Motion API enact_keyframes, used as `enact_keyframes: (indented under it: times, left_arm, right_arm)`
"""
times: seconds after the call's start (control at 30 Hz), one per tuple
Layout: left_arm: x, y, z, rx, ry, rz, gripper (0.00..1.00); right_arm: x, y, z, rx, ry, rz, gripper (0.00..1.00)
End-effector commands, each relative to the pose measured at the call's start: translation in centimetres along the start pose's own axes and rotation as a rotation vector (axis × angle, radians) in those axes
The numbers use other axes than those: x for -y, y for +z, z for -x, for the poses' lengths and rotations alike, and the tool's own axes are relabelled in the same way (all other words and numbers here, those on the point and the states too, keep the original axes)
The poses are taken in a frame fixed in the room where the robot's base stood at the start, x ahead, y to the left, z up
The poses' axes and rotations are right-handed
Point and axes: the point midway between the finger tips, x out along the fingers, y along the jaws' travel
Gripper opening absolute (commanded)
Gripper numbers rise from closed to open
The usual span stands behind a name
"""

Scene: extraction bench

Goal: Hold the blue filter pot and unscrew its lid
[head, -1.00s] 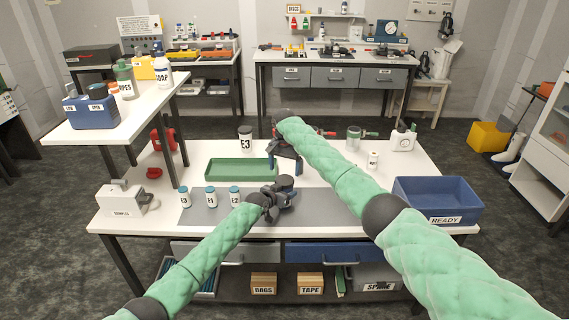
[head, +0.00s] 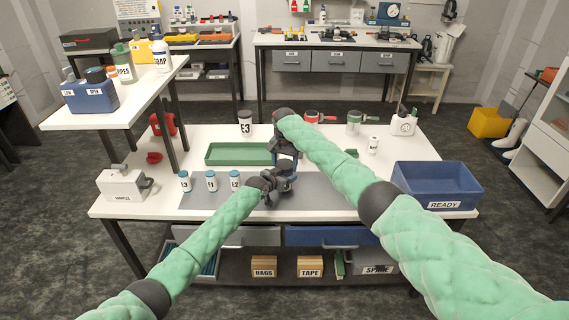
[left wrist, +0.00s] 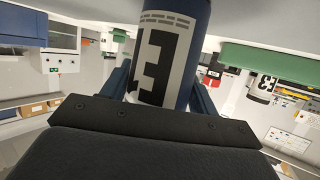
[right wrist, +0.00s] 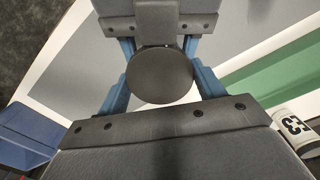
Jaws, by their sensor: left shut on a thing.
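The blue filter pot (left wrist: 180,92) shows in the left wrist view, with a pale label bearing large black characters. My left gripper (head: 283,183) is shut around its sides and holds it over the grey mat. The pot's round dark lid (right wrist: 160,76) faces the camera in the right wrist view. My right gripper (head: 286,164) is above the pot, with a blue finger on either side of the lid. I cannot tell whether those fingers press on the lid or stand just clear of it. In the head view my grippers hide most of the pot.
Several small blue-capped bottles (head: 211,181) stand left of my left gripper. A green tray (head: 225,154) and a white jar marked E3 (head: 246,124) are behind. A blue READY bin (head: 470,190) is at the right. The grey mat (head: 325,193) is clear to the right.

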Motion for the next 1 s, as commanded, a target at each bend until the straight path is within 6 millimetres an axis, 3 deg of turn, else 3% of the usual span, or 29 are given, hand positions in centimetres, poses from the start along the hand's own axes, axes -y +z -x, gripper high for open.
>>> enact_keyframes:
  times: [0.07, 0.27, 0.7, 1.0]
  left_arm:
    - [-0.06, -0.06, -0.01, -0.001, 0.001, 0.000, 0.00]
    - [-0.09, -0.07, -0.02, -0.001, 0.001, 0.000, 0.00]
    - [-0.12, -0.05, -0.02, -0.001, 0.001, -0.001, 0.00]
    - [-0.13, -0.03, -0.02, -0.001, 0.001, 0.000, 0.00]
  right_arm:
    - [0.03, 0.00, 0.03, 0.000, 0.000, 0.000, 0.40]
    - [0.04, 0.01, 0.04, 0.000, -0.001, 0.028, 0.40]
    - [-0.01, -0.04, 0.11, -0.001, -0.001, 0.523, 0.40]
    - [-0.02, -0.08, 0.13, -0.002, 0.000, 0.599, 0.40]
